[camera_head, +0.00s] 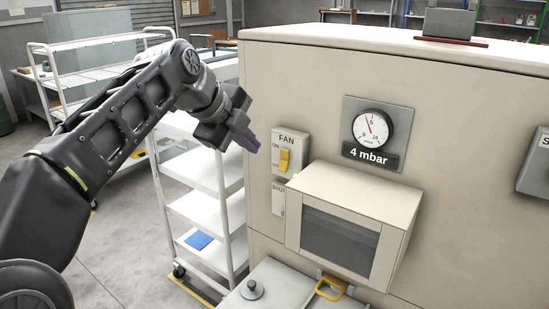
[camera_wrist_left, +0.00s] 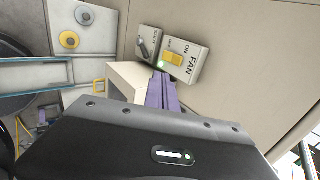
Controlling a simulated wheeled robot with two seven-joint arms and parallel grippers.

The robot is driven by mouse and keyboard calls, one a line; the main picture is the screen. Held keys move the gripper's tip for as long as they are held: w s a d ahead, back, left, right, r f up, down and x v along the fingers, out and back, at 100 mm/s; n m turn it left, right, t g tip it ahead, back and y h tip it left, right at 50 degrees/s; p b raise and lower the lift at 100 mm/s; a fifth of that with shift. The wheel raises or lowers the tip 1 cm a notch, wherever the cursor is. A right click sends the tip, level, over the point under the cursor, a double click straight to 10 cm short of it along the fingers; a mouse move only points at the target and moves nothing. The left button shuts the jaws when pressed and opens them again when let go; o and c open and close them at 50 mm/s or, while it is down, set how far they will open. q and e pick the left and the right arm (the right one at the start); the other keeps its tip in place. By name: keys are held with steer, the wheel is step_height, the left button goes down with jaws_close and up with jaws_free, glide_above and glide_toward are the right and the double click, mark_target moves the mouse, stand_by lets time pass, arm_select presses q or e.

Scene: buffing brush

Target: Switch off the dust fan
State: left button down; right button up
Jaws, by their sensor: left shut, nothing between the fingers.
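The fan switch box (camera_head: 290,141), labelled FAN, is on the front of the beige cabinet, near its left edge. Its yellow switch (camera_head: 284,160) sits beside the ON and OFF marks; I cannot tell for sure which way it is set. In the left wrist view the yellow switch (camera_wrist_left: 173,60) shows just beyond the fingertips. My left gripper (camera_head: 250,144) is shut and empty, to the left of the box, with its purple fingers pointing toward it. The fingers also show in the left wrist view (camera_wrist_left: 160,92); contact with the box is unclear. My right gripper is out of view.
A second control plate (camera_head: 279,198) sits below the fan box, partly hidden by a protruding windowed hood (camera_head: 355,200). A pressure gauge (camera_head: 371,128) marked 4 mbar is to the right. A white shelf trolley (camera_head: 205,211) stands left of the cabinet (camera_head: 460,120).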

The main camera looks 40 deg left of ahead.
arm_select(q)
steer(key=p, duration=0.1)
glide_toward(284, 166)
step_height(284, 166, down, 3)
steer(key=w, duration=0.1)
steer(key=w+f+p, duration=0.1)
steer(key=w, duration=0.2)
steer(key=shift+f, duration=0.35)
steer(key=shift+w+f, duration=0.1)
